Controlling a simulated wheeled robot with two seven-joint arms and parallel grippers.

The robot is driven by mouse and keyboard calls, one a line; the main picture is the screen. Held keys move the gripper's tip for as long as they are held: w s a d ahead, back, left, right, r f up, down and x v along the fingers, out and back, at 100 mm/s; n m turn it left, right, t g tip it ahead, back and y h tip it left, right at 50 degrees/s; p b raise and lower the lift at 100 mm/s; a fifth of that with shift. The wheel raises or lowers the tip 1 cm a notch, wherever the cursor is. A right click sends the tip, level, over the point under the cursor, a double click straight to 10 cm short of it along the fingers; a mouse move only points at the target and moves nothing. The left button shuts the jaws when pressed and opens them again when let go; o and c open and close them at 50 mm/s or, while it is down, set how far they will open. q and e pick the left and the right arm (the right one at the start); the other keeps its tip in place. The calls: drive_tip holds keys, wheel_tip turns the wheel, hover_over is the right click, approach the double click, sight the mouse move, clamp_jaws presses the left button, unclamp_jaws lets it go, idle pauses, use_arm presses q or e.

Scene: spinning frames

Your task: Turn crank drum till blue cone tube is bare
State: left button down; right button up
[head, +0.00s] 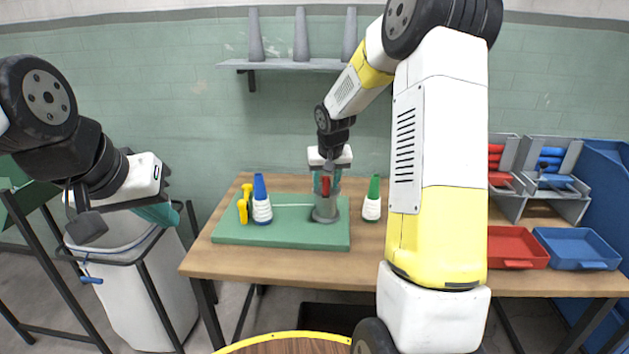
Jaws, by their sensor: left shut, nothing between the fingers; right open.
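The blue cone tube (260,187) stands upright at the left of the green board (280,233). White yarn (262,211) covers its lower part and its upper part shows blue. The grey crank drum (326,213) stands at the board's right, with a red crank handle (324,187) on it. My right gripper (327,184) points down over the drum, open, with its teal fingers around or beside the red handle; contact cannot be told. My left gripper (158,214) is shut and empty, left of the table, over the bin.
A yellow tool (243,204) stands left of the blue cone. A green cone (373,188) with white yarn stands right of the board. A red tray (516,249) and a blue tray (577,248) lie at right. A pale bin (152,285) stands at left.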

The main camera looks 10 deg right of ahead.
drive_tip(key=shift+w+f, duration=0.25)
drive_tip(key=shift+f, duration=0.3)
clamp_jaws()
idle(1.1)
